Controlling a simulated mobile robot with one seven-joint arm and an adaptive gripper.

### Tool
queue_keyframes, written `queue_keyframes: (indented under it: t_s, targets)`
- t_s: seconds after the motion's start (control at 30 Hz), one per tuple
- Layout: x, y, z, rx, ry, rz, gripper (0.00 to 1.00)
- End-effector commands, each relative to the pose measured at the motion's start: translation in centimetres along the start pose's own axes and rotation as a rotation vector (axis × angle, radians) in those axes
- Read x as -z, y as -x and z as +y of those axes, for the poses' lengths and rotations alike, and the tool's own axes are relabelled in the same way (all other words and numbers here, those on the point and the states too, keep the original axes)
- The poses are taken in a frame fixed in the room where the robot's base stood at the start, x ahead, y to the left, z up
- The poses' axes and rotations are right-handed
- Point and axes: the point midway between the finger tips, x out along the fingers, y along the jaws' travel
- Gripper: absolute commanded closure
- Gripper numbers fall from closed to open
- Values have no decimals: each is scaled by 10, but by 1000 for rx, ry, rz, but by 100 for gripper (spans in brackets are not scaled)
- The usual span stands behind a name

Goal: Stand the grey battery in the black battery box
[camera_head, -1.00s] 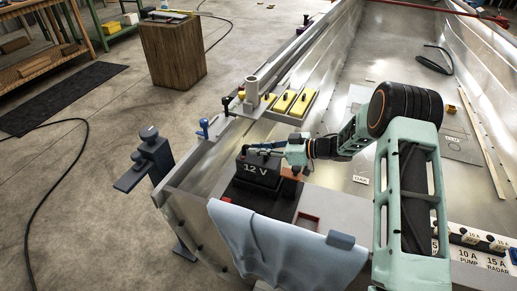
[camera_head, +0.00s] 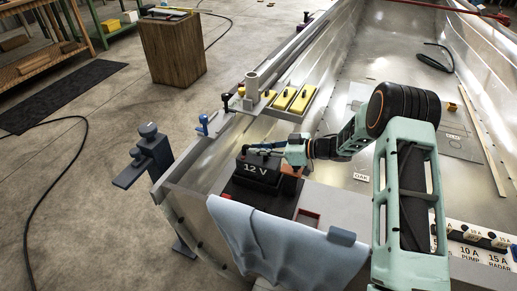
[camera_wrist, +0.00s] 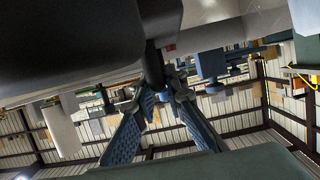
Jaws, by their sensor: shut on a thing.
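The grey battery (camera_head: 258,172), dark and marked "12 V", is upright at the near left corner of the hull. My gripper (camera_head: 268,149) is at its top from the right and is shut on it. In the wrist view my two blue fingers (camera_wrist: 158,92) close on a thin dark part, seemingly the handle, under the battery's dark body (camera_wrist: 75,45). The black battery box (camera_head: 272,207) shows as a dark shape directly below and in front of the battery. I cannot tell whether the battery rests on its floor or is held just above it.
A blue-grey cloth (camera_head: 265,240) drapes over the near edge. Yellow blocks (camera_head: 292,99) sit in a tray behind the battery. A small red tray (camera_head: 308,217) lies to its right. A labelled fuse panel (camera_head: 480,245) is at the right.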

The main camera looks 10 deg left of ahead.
Motion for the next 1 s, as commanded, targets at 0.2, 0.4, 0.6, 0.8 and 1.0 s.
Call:
queue_keyframes:
  t_s: [0.2,0.4,0.6,0.8,1.0]
  targets:
    - [4,-2,2,0,7,14,100]
    - [1,-3,2,0,6,14,100]
    - [-3,-4,2,0,6,14,100]
    - [-6,-5,2,0,6,14,100]
    - [-10,-6,2,0,6,14,100]
